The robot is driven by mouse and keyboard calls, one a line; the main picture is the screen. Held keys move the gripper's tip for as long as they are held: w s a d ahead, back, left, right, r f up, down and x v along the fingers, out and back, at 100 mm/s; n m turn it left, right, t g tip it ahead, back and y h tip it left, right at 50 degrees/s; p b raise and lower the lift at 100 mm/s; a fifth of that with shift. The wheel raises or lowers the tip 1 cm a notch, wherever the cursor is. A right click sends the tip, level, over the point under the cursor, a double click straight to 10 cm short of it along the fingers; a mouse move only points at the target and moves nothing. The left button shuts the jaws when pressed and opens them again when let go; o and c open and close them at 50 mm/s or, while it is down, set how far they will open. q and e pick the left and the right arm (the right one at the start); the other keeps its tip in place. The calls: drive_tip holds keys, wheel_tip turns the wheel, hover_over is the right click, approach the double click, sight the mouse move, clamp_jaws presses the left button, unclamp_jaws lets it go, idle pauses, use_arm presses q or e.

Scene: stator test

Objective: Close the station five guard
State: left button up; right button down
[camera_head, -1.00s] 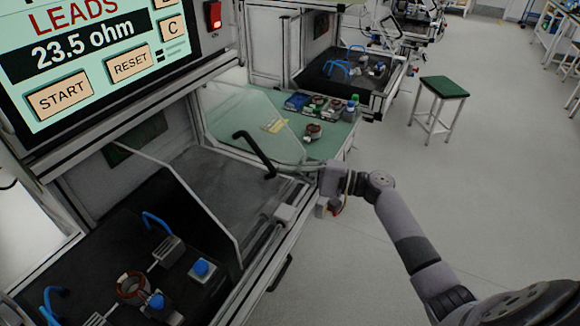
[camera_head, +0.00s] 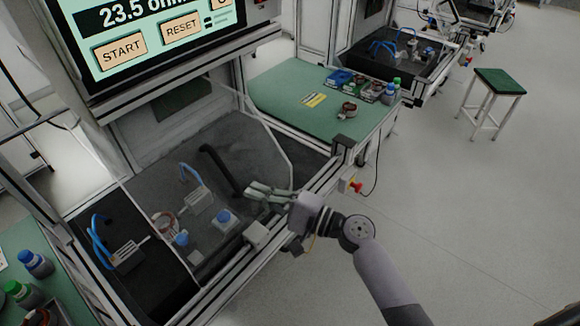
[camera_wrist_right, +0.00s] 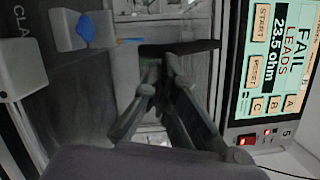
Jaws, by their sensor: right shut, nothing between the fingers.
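The station's guard is a clear sliding panel (camera_head: 262,125) with a long black handle (camera_head: 220,170). Its left edge runs down across the dark test bed, so the copper-wound stator (camera_head: 165,222) shows through it, while the leftmost blue lever clamp (camera_head: 100,240) lies outside it. My right gripper (camera_head: 254,192) is shut and empty, just right of the handle's lower end. In the right wrist view the shut fingers (camera_wrist_right: 160,62) point at the black handle (camera_wrist_right: 185,47); I cannot tell if they touch it. My left gripper is not in view.
The screen (camera_wrist_right: 275,65) reads FAIL, LEADS, 23.5 ohm. A white block (camera_head: 262,234) sits on the station's front rail below my gripper. A green table (camera_head: 290,85) with parts stands behind. A stool (camera_head: 497,85) stands on open floor at right.

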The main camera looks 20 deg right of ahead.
drive_tip(key=s+a, duration=0.2)
drive_tip(key=a, duration=0.1)
drive_tip(key=s+a, duration=0.2)
drive_tip(key=a, duration=0.1)
drive_tip(key=s+a, duration=0.3)
drive_tip(key=a, duration=0.1)
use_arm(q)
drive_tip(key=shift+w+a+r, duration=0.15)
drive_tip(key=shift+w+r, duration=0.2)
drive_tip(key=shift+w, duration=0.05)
use_arm(e)
drive_tip(key=shift+s+a+f, duration=0.1)
drive_tip(key=shift+s+a, duration=0.35)
drive_tip(key=shift+a, duration=0.05)
